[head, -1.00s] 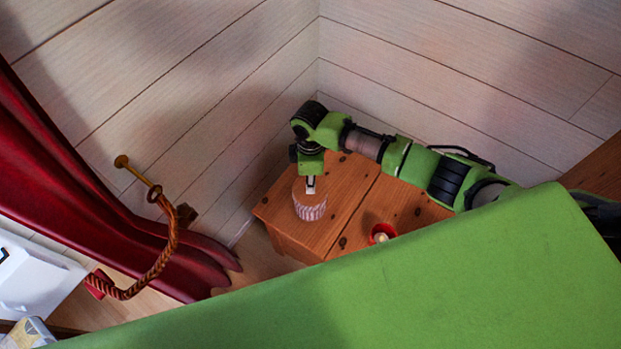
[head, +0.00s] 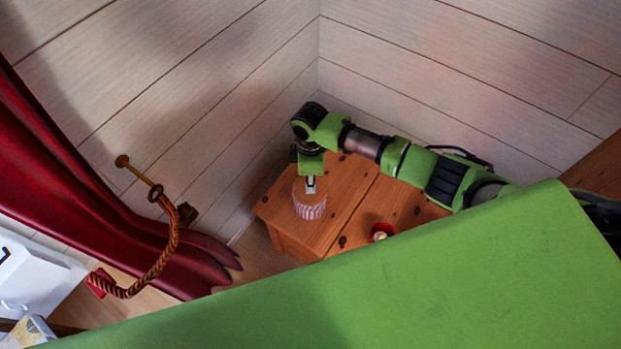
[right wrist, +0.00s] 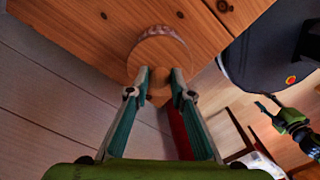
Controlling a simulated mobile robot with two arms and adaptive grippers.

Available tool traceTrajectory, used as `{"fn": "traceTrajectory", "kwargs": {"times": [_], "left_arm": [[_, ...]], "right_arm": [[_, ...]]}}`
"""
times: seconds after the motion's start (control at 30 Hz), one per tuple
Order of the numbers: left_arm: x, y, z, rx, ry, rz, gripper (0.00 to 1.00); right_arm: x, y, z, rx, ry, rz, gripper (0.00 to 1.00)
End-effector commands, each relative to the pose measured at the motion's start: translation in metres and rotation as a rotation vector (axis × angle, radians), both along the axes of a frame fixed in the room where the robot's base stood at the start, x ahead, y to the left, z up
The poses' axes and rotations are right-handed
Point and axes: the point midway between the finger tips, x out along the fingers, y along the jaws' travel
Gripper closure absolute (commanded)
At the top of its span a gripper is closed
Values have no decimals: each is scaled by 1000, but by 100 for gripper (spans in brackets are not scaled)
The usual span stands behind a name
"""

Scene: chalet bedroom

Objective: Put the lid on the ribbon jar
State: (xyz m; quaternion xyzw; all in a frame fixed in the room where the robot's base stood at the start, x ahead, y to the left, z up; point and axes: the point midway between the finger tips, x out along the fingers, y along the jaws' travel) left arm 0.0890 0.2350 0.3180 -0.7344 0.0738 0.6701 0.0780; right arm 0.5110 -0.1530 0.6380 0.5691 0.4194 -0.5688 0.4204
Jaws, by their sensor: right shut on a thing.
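The ribbon jar (head: 311,210), with pink and white stripes, stands upright on the wooden cabinet in the corner. The round wooden lid (head: 299,187) is at the jar's top, roughly lined up with it. My right gripper (head: 310,190) points down from above and is shut on the lid. In the right wrist view, the lid (right wrist: 160,56) is at the fingertips, with the jar's striped side (right wrist: 158,31) just past its edge. I cannot tell whether the lid is fully seated. My left gripper (right wrist: 268,106) seems to show small at the right wrist view's right edge; its jaws are unclear.
The wooden cabinet top (head: 345,190) also holds a small red dish (head: 380,231) with a pale thing in it, right of the jar. Plank walls close in behind. A red curtain (head: 90,200) with a braided rope tie (head: 168,250) hangs at left.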

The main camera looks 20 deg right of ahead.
Motion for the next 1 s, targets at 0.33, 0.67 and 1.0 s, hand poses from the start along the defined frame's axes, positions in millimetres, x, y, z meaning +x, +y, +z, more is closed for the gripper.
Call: {"fn": "traceTrajectory", "kwargs": {"times": [0.33,0.67,1.0], "left_arm": [[0,0,1,0,0,0,60],[0,0,6,0,-1,0,60],[0,0,6,0,-1,0,60]], "right_arm": [[0,0,0,0,0,0,100],[0,0,0,0,1,0,100],[0,0,-1,0,1,0,100]]}}
